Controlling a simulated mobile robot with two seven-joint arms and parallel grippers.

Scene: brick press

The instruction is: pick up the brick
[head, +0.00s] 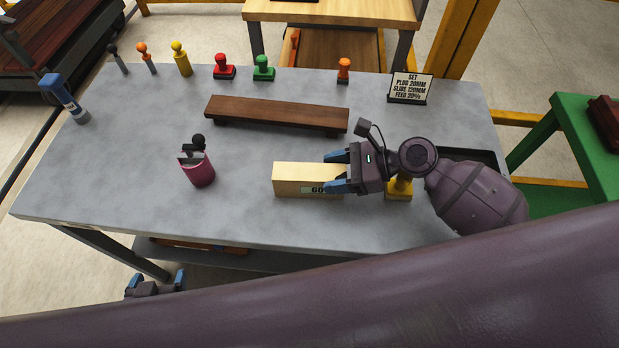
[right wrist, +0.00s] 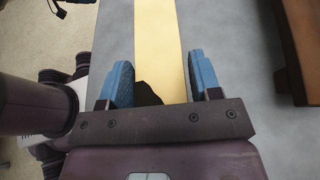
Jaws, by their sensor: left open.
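The brick (head: 290,172) is a long pale-yellow block lying on the grey table, with a partly covered label on its front side. My right gripper (head: 341,171) is over its right end, with blue fingers apart toward its two long sides. In the right wrist view the brick (right wrist: 160,40) runs between the fingertips (right wrist: 160,75); a dark patch shows near the left finger. I cannot tell whether either finger touches it. My left gripper (head: 156,281) is open and empty, low in front of the table's front edge.
A long brown board on feet (head: 275,113) lies behind the brick. A magenta cup (head: 199,173) stands to the left. Stamps, including a green one (head: 263,70), and a sign (head: 410,87) line the back. A yellow-based object (head: 399,192) and a dark tray (head: 478,156) are at the right.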

